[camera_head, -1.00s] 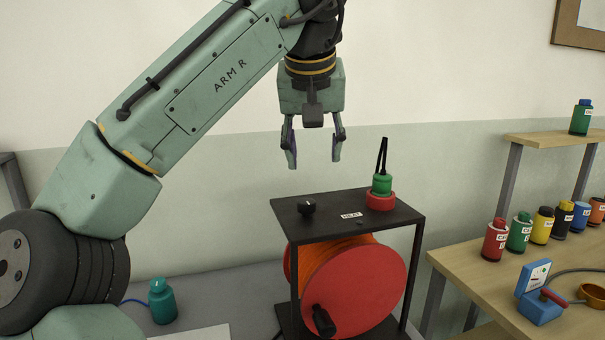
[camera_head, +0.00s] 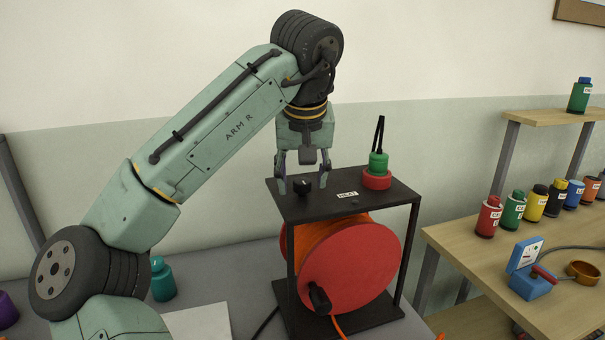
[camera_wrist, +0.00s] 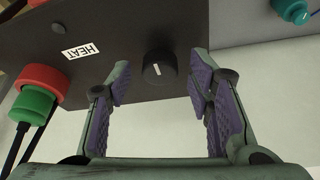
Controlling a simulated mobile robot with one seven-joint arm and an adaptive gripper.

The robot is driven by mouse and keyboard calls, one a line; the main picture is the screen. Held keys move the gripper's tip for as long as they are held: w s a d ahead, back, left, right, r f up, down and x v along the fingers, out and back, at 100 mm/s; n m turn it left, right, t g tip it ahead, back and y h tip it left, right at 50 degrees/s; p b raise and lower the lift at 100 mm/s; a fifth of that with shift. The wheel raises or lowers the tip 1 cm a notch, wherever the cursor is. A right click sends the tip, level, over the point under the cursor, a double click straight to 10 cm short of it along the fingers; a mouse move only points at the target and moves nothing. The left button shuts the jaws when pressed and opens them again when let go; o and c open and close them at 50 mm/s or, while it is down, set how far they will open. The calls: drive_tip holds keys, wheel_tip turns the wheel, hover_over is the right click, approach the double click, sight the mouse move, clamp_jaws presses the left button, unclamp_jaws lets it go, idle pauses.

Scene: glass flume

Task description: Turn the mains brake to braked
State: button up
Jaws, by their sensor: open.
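A small black knob (camera_head: 302,186) with a white pointer line sits on the black top plate (camera_head: 290,206) of the cable-reel frame. In the wrist view the knob (camera_wrist: 158,70) lies between and beyond my open fingers, its white line running roughly up and down in the picture. My gripper (camera_head: 303,180) points down over the knob, one finger on each side. In the wrist view my gripper (camera_wrist: 160,88) shows gaps on both sides of the knob, with no clear contact. No marking for the knob's positions can be read.
A green plug with a black cord (camera_head: 378,162) stands in a red socket (camera_head: 376,180) on the plate's right side. A HEAT label (camera_head: 347,194) lies between socket and knob. A red-sided reel (camera_head: 355,260) hangs below. A teal bottle (camera_head: 162,280) stands left.

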clamp_jaws()
idle(0.7)
